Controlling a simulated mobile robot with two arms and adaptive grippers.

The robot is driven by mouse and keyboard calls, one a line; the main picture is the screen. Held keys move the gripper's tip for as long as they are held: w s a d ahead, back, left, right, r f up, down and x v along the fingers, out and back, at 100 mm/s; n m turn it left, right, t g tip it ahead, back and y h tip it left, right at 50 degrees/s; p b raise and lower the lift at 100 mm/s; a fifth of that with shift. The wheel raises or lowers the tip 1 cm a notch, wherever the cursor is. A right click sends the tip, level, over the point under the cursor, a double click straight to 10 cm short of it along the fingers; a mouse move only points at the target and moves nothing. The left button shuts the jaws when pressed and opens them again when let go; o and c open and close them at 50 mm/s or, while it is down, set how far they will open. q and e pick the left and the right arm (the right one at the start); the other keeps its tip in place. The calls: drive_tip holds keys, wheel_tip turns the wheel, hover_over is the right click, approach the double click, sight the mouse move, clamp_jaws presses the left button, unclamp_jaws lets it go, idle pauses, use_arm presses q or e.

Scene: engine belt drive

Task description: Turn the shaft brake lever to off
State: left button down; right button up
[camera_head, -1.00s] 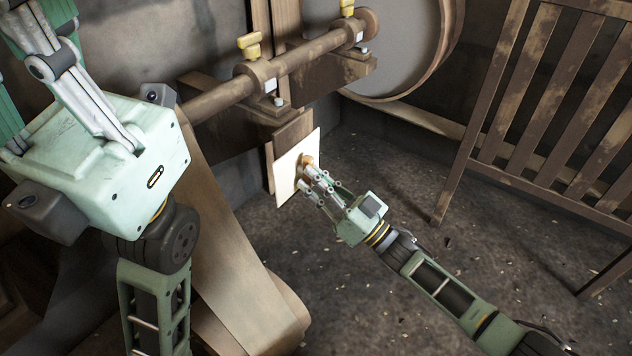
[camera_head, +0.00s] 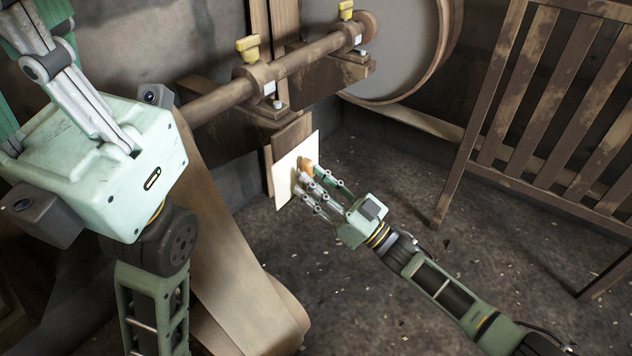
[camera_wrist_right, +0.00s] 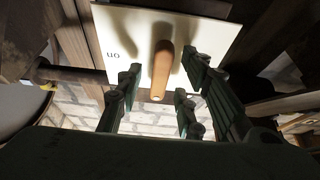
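The shaft brake lever (camera_head: 306,166) is a small orange-brown handle on a pale square plate (camera_head: 284,186) fixed to the wooden post. In the right wrist view the lever (camera_wrist_right: 162,68) points toward the bottom of the picture, and the plate (camera_wrist_right: 205,36) carries an upside-down "on" left of it. My right gripper (camera_head: 306,190) is at the plate with its fingers spread. In the right wrist view the fingers (camera_wrist_right: 160,100) stand on both sides of the lever, apart from it. My left gripper is large in the left foreground; its fingertips run out of the frame.
A horizontal shaft (camera_head: 300,62) with yellow-topped bearings runs above the plate. A wide belt (camera_head: 225,260) slopes down at left of the plate. A large wheel (camera_head: 400,45) stands behind, and a slatted wooden guard (camera_head: 540,100) at right. The floor between is clear.

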drive_tip(key=v, duration=1.2)
idle(0.5)
